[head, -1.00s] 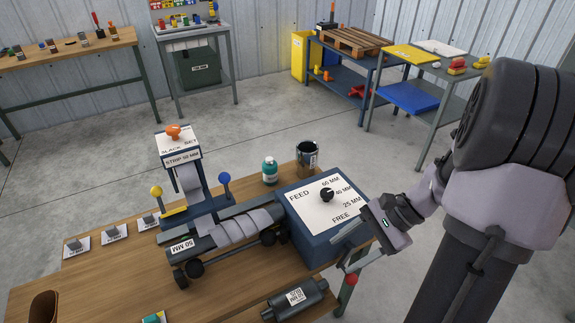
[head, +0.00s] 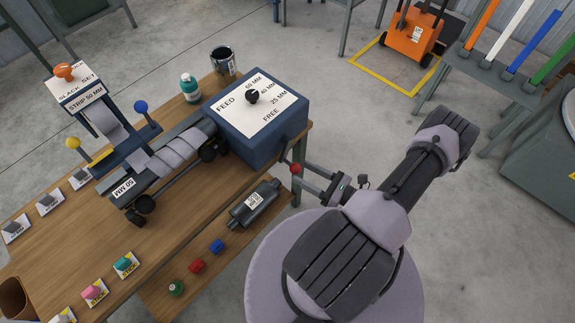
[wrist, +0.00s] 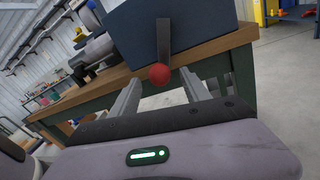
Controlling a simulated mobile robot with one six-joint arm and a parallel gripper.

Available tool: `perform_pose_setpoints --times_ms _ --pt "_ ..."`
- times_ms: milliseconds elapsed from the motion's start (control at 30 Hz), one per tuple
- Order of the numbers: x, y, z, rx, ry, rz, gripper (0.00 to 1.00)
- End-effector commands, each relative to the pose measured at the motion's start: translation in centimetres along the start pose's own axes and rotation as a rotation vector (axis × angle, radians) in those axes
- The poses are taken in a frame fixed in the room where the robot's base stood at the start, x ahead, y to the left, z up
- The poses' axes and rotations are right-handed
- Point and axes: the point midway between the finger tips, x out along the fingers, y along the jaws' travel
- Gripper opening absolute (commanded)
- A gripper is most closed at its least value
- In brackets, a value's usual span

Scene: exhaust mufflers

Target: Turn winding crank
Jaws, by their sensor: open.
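The winding crank shows as a dark flat arm (wrist: 163,38) with a red ball knob (wrist: 160,74) at its lower end, on the side of the blue feed box (head: 262,148). The knob also shows in the head view (head: 295,168), just off the box's right side. My gripper (head: 303,178) is open, its two fingers pointing at the knob. In the wrist view the knob appears in the gap between my fingertips. I cannot tell whether either finger touches it. Gripped strip layers lie over the muffler body (head: 175,158) on the bench, left of the box.
The wooden bench (head: 75,240) carries a strip stand (head: 110,130), a teal bottle (head: 189,88) and a dark can (head: 222,62). Open floor lies right of the bench.

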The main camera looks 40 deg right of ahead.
Motion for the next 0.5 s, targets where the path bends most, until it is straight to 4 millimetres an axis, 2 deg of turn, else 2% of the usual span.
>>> perform_pose_setpoints --times_ms 100,200,333,500 --pt "2.8 0.1 -0.2 -0.001 0.002 0.006 0.55" --pt "4.7 0.1 -0.2 -0.001 0.002 0.004 0.55" --pt "6.1 0.1 -0.1 0.0 0.001 0.003 0.55" --pt "6.8 0.0 0.0 -0.001 0.001 0.001 0.55"
